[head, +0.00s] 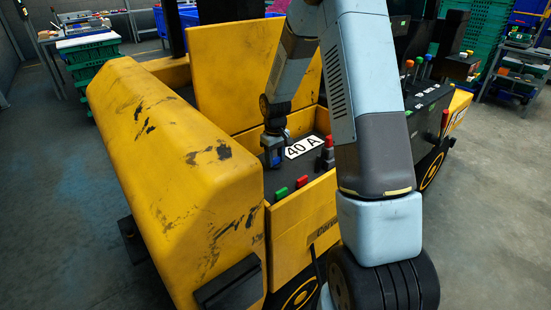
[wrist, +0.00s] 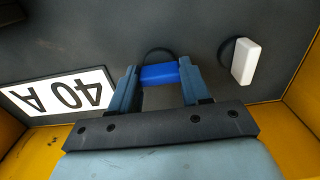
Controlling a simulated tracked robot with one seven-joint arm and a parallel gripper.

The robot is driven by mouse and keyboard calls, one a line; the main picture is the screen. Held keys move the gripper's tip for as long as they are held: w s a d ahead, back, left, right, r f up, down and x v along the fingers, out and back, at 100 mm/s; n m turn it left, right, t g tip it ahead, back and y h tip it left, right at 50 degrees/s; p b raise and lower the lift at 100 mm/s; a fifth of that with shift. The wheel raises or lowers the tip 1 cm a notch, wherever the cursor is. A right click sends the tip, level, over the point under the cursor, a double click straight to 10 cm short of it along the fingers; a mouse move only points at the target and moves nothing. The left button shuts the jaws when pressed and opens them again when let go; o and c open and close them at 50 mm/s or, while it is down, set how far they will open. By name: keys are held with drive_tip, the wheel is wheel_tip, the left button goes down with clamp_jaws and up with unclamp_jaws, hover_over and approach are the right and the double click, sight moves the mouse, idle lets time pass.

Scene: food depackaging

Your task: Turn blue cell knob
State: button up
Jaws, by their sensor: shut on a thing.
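The blue cell knob (wrist: 159,74) sits on the dark panel (wrist: 190,30). In the wrist view my gripper (wrist: 158,78) has its two blue fingers on either side of the knob, shut on it. The knob lies crosswise between the fingertips, slightly tilted, with a dark round base showing behind it. In the head view my gripper (head: 274,150) reaches down to the panel, left of the "40 A" label (head: 303,147). The knob is hard to make out there, hidden by the gripper.
A white knob (wrist: 245,61) stands to the right of the gripper in the wrist view. Green (head: 281,193) and red (head: 302,181) buttons sit at the panel's front. Yellow housing (head: 175,160) walls in the panel. Red switches stand right of the label.

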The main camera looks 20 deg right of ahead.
sight(275, 158)
drive_tip(key=shift+w+r, duration=0.15)
drive_tip(key=shift+w, duration=0.05)
drive_tip(key=o, duration=1.1)
drive_tip(key=shift+s, duration=0.1)
drive_tip(key=shift+c, duration=0.2)
wheel_tip(275, 158, up, 14)
drive_tip(key=shift+f, duration=0.25)
